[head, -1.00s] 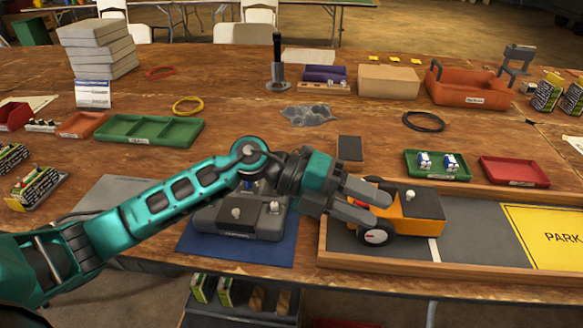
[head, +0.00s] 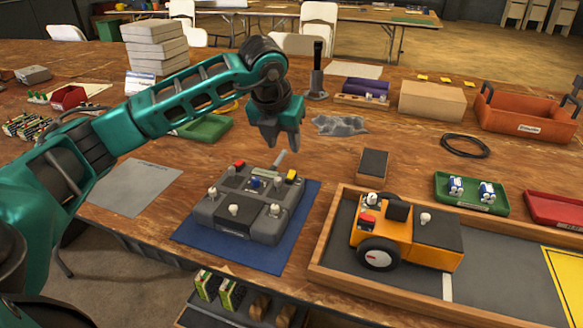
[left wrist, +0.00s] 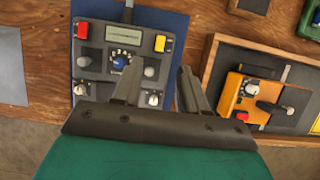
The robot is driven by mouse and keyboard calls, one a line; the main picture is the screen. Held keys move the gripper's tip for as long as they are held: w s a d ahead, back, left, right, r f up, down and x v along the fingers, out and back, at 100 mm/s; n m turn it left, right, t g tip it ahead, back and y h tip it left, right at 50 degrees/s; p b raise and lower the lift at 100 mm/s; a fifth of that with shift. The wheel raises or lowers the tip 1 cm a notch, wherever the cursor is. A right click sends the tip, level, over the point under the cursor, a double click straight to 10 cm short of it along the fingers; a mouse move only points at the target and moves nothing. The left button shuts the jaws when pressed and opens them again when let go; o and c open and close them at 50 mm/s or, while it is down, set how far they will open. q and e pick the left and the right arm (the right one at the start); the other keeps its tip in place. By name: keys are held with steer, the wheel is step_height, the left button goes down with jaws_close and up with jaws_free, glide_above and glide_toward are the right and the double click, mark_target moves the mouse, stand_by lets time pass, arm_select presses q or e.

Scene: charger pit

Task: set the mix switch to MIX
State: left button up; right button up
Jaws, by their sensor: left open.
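A dark grey control box (head: 248,213) sits on a blue mat (head: 210,248). It has a red part, a yellow part, a blue knob (head: 255,183) and several pale-topped levers or knobs. The left wrist view shows the box (left wrist: 102,75) with a small display and a dial around the blue knob (left wrist: 119,62). I cannot read which control is the mix switch. My left gripper (head: 281,150) is open and empty, pointing down above the far side of the box, apart from it. In the wrist view its fingers (left wrist: 160,68) hide part of the box's near side. My right gripper is not in view.
An orange toy vehicle (head: 395,243) stands in a wood-framed tray (head: 317,272) right of the box. A dark block (head: 373,164) lies beyond the tray. A grey sheet (head: 134,187) lies flat to the left.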

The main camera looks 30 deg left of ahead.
mark_target(292, 172)
arm_select(q)
steer(key=b+x, duration=0.1)
steer(key=x, duration=0.9)
steer(key=shift+d+f, duration=0.1)
steer(key=shift+f, duration=0.05)
jaws_close()
